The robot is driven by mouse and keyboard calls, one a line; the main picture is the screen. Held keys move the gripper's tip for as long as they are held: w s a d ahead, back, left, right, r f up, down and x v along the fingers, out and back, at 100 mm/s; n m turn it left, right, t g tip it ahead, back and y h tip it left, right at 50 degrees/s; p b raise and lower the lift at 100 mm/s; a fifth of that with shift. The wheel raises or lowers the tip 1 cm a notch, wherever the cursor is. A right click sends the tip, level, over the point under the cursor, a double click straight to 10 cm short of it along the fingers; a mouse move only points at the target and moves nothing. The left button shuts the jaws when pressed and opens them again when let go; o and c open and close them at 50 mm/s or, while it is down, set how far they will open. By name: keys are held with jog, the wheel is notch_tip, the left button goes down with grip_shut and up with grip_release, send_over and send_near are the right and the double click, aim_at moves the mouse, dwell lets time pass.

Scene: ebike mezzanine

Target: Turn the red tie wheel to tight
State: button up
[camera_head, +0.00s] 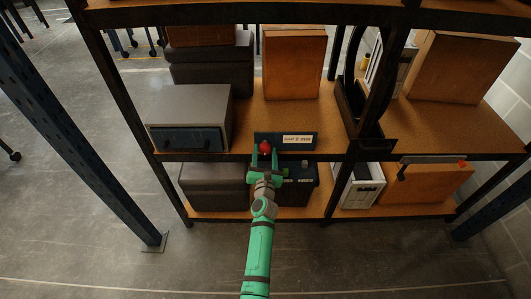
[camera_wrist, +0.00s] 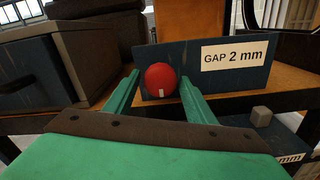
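The red tie wheel (camera_wrist: 161,79) is a round red knob with a small white mark near its lower edge. It sits on the front of a dark blue panel (camera_wrist: 180,52) with a white label (camera_wrist: 233,55) reading "GAP 2 mm". In the head view the wheel (camera_head: 265,147) shows at the panel's left part. My green gripper (camera_wrist: 160,95) is open, with one finger on each side of the wheel.
A grey box with a dark drawer front (camera_head: 188,118) stands left of the panel on the shelf. An orange box (camera_head: 294,62) stands behind it. A black shelf upright (camera_head: 375,95) rises to the right. A dark unit with a grey knob (camera_wrist: 261,115) sits below.

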jog(key=c, duration=0.7)
jog(key=shift+n, duration=0.3)
